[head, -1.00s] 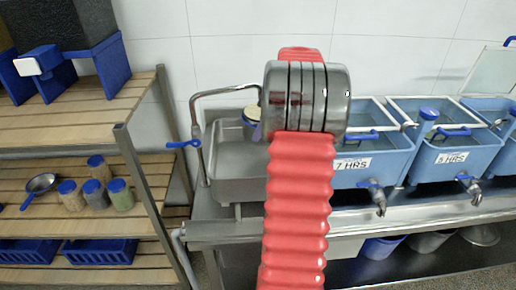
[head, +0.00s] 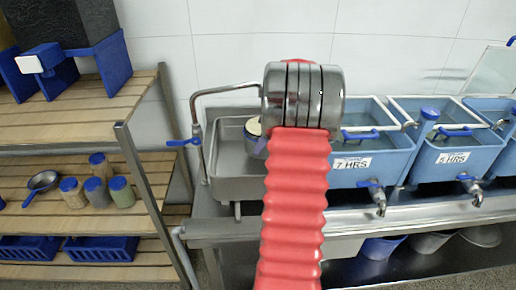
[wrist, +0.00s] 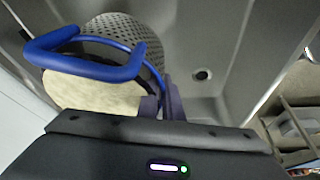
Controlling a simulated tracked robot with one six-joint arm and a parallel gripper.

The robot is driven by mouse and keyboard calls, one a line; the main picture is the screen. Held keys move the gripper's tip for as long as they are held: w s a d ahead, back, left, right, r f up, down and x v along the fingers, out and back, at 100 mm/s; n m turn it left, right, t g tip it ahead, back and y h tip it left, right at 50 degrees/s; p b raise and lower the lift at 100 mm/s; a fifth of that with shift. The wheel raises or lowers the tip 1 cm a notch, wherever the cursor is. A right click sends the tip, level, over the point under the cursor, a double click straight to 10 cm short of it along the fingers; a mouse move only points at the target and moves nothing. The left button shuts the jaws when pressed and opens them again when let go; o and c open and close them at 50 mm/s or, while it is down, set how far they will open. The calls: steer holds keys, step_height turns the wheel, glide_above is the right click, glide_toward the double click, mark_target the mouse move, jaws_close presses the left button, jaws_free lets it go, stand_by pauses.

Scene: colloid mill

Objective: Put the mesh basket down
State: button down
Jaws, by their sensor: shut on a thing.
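The mesh basket (wrist: 122,30) is a perforated grey metal vessel with a blue rim and a blue loop handle (wrist: 85,62). A pale cream mass (wrist: 92,94) shows inside its mouth. My gripper (wrist: 163,104) is shut on the basket's rim at its near right side. The basket is over or in the steel sink basin (wrist: 235,50); I cannot tell whether its base touches the floor. In the head view a small part of the basket (head: 253,127) shows left of my arm, above the sink (head: 236,180); my arm hides the rest.
A drain hole (wrist: 202,75) lies in bare basin floor right of the basket. A bent tap (head: 198,120) with a blue lever rises at the sink's left. Blue tanks (head: 370,160) stand to the right. A wooden shelf (head: 60,115) is at the left.

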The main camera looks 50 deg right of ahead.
steer(key=shift+f, duration=0.2)
steer(key=shift+f, duration=0.6)
steer(key=c, duration=1.9)
jaws_free()
steer(key=shift+r, duration=0.5)
steer(key=v, duration=1.2)
steer(key=shift+s+r, duration=0.1)
